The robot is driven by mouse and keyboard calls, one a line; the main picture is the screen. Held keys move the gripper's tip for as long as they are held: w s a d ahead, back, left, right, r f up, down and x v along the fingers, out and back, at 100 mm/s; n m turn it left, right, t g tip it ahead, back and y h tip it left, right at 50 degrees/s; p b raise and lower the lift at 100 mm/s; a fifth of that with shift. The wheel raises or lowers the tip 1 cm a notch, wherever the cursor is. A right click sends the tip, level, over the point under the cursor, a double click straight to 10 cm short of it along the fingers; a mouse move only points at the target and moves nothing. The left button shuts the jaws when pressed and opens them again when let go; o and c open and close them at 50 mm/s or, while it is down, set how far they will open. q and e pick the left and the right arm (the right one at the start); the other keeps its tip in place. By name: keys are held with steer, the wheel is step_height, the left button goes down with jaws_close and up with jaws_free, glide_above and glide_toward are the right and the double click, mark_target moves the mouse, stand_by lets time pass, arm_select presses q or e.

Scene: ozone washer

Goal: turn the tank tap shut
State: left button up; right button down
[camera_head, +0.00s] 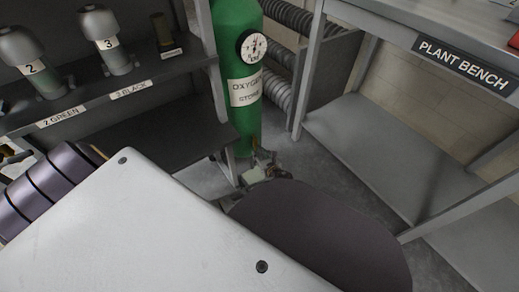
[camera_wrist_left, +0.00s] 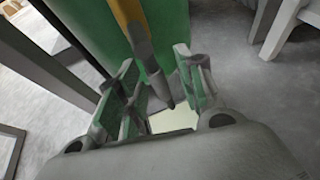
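The green tank (camera_head: 233,40) stands upright at the back centre, with a round gauge and an oxygen label on its front. It fills the upper middle of the left wrist view (camera_wrist_left: 180,25). A yellow bar with a grey end (camera_wrist_left: 133,30), apparently the tap's lever, crosses in front of the tank and reaches down between the fingers of my left gripper (camera_wrist_left: 158,90). The fingers are apart, one on each side of the grey end; contact is unclear. In the head view the left gripper (camera_head: 264,160) is small, low by the tank's foot, and the tap is hardly distinguishable. My right gripper is out of view.
A dark shelf (camera_head: 180,75) with grey-capped canisters (camera_head: 97,25) stands left of the tank. The plant bench (camera_head: 420,30) is at right, with a lower shelf (camera_head: 395,150). Ribbed hoses (camera_head: 285,15) lie behind the tank. My own arm parts cover the foreground.

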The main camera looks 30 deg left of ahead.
arm_select(q)
jaws_close()
stand_by(0.3)
stand_by(0.4)
